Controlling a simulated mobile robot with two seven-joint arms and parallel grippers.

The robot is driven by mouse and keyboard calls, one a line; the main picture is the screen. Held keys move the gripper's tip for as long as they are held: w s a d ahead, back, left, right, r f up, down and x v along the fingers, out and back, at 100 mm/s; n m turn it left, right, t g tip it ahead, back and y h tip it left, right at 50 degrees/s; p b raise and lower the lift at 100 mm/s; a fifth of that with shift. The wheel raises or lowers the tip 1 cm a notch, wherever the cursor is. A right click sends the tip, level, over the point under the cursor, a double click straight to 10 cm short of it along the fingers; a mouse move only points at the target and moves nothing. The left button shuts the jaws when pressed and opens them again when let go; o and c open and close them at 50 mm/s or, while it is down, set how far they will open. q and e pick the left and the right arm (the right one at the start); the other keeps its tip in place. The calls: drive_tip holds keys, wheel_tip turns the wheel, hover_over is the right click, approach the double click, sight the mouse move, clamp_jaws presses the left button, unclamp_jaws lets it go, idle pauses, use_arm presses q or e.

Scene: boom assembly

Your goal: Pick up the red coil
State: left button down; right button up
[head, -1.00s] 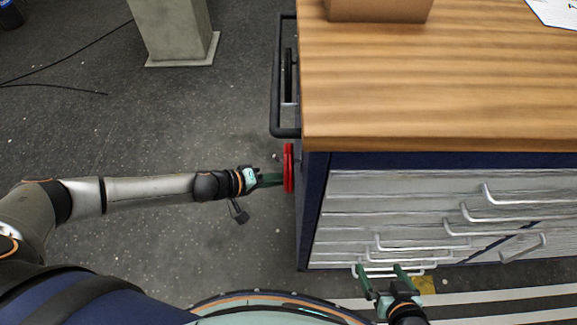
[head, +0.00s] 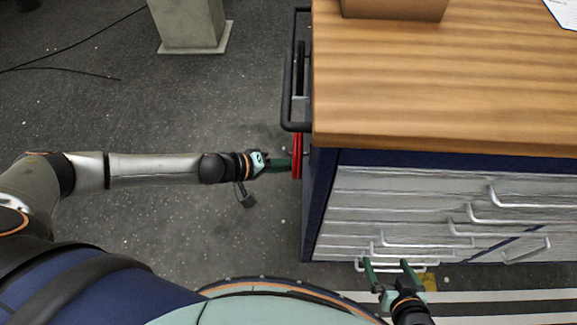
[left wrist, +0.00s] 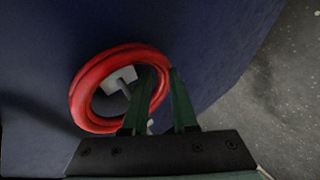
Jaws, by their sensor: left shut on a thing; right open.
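The red coil (head: 297,156) hangs at the left side of the blue cabinet, seen edge-on in the head view. In the left wrist view the red coil (left wrist: 88,84) is a ring around a pale bracket with a peg (left wrist: 122,84) on the blue side panel. My left gripper (head: 290,165) reaches it from the left. In the left wrist view my left gripper (left wrist: 160,90) is shut on the coil's right side, one finger inside the ring and one outside. My right gripper (head: 390,266) is open and empty in front of the lower drawer handles.
The cabinet has a wooden top (head: 440,80) with a cardboard box (head: 395,9) on it. A black side handle (head: 289,75) sticks out above the coil. Silver drawer handles (head: 528,200) project at the front. A concrete pillar (head: 190,25) stands at the back left; the floor between is clear.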

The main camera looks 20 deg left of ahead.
use_arm(q)
drive_tip(key=s+a, duration=1.2)
drive_tip(key=a, duration=0.1)
drive_tip(key=shift+a+r+b, duration=0.15)
drive_tip(key=shift+r+b, duration=0.05)
drive_tip(key=shift+b, duration=0.15)
drive_tip(key=shift+s, duration=0.1)
